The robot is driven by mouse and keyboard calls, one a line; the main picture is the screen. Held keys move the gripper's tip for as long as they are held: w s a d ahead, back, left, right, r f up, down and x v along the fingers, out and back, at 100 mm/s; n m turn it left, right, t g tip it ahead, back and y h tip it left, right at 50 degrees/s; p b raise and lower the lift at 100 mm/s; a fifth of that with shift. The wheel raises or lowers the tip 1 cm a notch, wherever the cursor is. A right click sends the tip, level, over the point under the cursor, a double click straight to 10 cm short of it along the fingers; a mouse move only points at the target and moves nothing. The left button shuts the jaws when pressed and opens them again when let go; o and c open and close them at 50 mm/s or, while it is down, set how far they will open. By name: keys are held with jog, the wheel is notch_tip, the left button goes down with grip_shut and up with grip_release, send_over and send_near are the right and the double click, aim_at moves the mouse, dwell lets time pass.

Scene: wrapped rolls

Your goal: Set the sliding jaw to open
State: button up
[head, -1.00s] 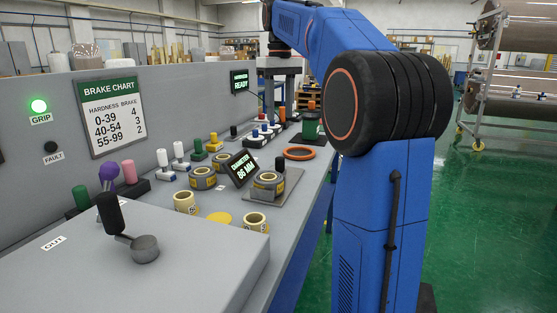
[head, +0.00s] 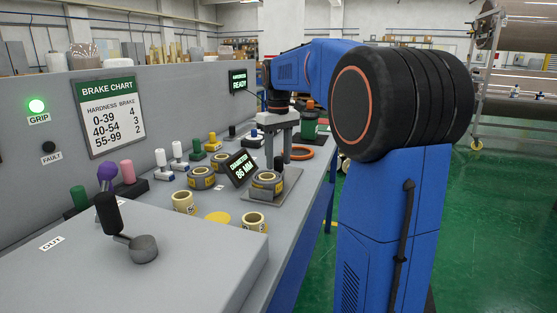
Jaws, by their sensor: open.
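The diameter gauge (head: 287,190) is a grey plate on the bench, with a display (head: 240,169) reading 86 MM beside it. A wrapped roll (head: 266,185) stands on the plate. A small black knob (head: 279,163) stands just behind the roll; it looks like the handle of the sliding jaw, whose body is mostly hidden. My gripper (head: 279,153) points down over the gauge, its two grey fingers apart. The knob shows between and just below the fingertips. I cannot tell whether the fingers touch it.
More wrapped rolls (head: 201,178) stand left of the gauge, and an orange ring (head: 299,153) lies behind it. Several coloured knobs line the bench's back. A black-handled lever (head: 108,213) is on the front box. The GRIP lamp (head: 37,106) glows green; the other screen (head: 238,82) reads READY.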

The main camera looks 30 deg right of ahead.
jog(key=shift+f, duration=0.35)
jog(key=shift+c, duration=0.5)
grip_shut()
jog(key=shift+w+d+r, duration=0.1)
jog(key=shift+w+d, duration=0.45)
jog(key=shift+d, duration=0.1)
jog(key=shift+o, duration=0.5)
grip_release()
jog(key=shift+d, duration=0.1)
notch_tip(320, 180, up, 17)
jog(key=shift+r, duration=0.15)
